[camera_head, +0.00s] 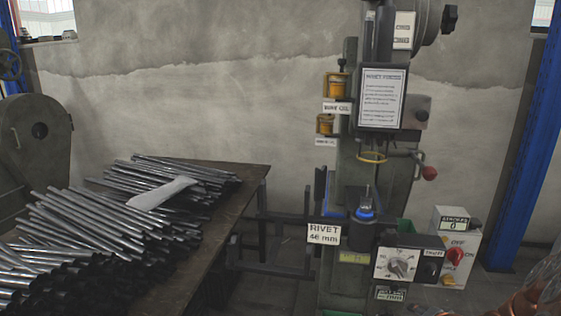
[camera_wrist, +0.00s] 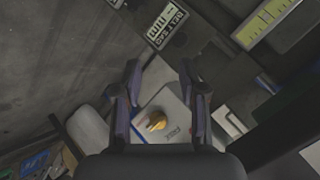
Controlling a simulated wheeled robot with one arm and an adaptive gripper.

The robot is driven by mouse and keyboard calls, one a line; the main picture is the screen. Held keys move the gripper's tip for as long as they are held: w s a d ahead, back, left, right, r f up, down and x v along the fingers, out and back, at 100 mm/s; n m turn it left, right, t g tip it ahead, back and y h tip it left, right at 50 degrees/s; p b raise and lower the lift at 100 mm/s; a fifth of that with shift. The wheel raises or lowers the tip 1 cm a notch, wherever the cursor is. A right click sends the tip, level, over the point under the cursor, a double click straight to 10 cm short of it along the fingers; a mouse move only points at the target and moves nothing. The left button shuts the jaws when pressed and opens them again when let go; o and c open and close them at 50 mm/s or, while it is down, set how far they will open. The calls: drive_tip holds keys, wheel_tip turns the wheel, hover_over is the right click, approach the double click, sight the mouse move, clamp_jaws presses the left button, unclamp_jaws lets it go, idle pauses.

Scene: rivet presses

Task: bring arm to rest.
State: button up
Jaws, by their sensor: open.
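My gripper (camera_wrist: 160,78) shows in the wrist view with its two dark fingers spread apart. Nothing is held between them. Beyond the fingers, a white surface (camera_wrist: 172,104) with a small yellow-orange object (camera_wrist: 157,121) shows in the gap. I cannot tell how far below the fingers it is. My gripper does not show clearly in the head view. The rivet press (camera_head: 347,210) stands upright at centre right in the head view, with a blue-ringed lower tool (camera_head: 366,212).
A table (camera_head: 232,208) at the left holds piles of metal rods (camera_head: 90,235) with a pale object (camera_head: 161,193) on top. A control box (camera_head: 396,266) and a counter box (camera_head: 452,246) sit at the press's lower right. A blue post (camera_head: 525,150) stands at the right.

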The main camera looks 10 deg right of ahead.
drive_tip(key=s+a+r+n+g, duration=0.4)
drive_tip(key=s+a+r, duration=0.1)
drive_tip(key=s+a, duration=0.55)
drive_tip(key=s+a+r+n+g+y, duration=0.1)
drive_tip(key=s+a+r+n+g, duration=0.4)
drive_tip(key=s+a, duration=0.5)
drive_tip(key=s+a+r+n+g, duration=0.4)
drive_tip(key=s+a+r, duration=0.2)
drive_tip(key=s+a, duration=0.4)
wheel_tip(320, 180, up, 23)
drive_tip(key=s+p, duration=0.2)
drive_tip(key=p, duration=1.9)
drive_tip(key=shift+d+t+p, duration=0.4)
